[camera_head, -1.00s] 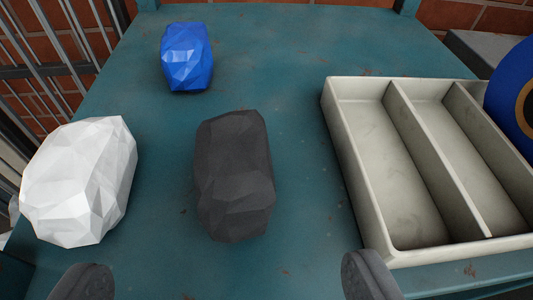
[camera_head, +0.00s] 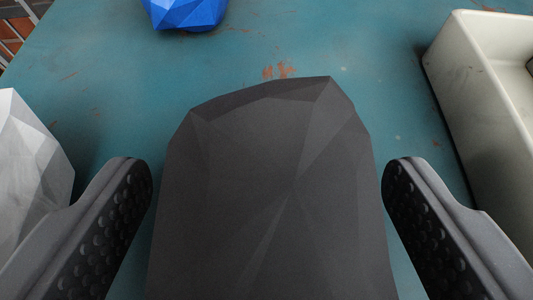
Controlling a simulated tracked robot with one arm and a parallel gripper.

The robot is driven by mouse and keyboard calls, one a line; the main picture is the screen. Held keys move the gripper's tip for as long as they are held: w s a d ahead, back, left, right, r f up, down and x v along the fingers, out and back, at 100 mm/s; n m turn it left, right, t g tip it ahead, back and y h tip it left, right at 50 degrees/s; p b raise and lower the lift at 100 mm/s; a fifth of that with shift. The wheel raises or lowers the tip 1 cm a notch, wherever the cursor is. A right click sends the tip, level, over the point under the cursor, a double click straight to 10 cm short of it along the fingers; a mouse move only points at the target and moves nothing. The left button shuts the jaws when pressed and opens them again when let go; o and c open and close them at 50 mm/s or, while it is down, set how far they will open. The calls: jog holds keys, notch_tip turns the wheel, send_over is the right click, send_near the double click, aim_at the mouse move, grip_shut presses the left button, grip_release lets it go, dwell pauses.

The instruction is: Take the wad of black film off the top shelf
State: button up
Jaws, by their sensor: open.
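The wad of black film (camera_head: 275,190) is a dark grey faceted lump on the teal shelf top (camera_head: 330,45). It fills the lower middle of the view, and its near end is cut off by the bottom edge. My gripper (camera_head: 268,185) is open, with one finger on each side of the wad. A narrow strip of shelf shows between each fingertip and the wad, so the tips look apart from it. Whether the pads further down touch it, I cannot tell.
A white faceted wad (camera_head: 30,165) lies at the left, close behind my left finger. A blue faceted wad (camera_head: 185,12) lies at the far side. A cream divided tray (camera_head: 475,90) stands at the right, near my right finger.

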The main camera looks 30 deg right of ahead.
jog(key=shift+w+d+f, duration=0.1)
jog(key=shift+w, duration=0.15)
jog(key=shift+s, duration=0.1)
jog(key=c, duration=1.1)
jog(key=shift+r, duration=0.8)
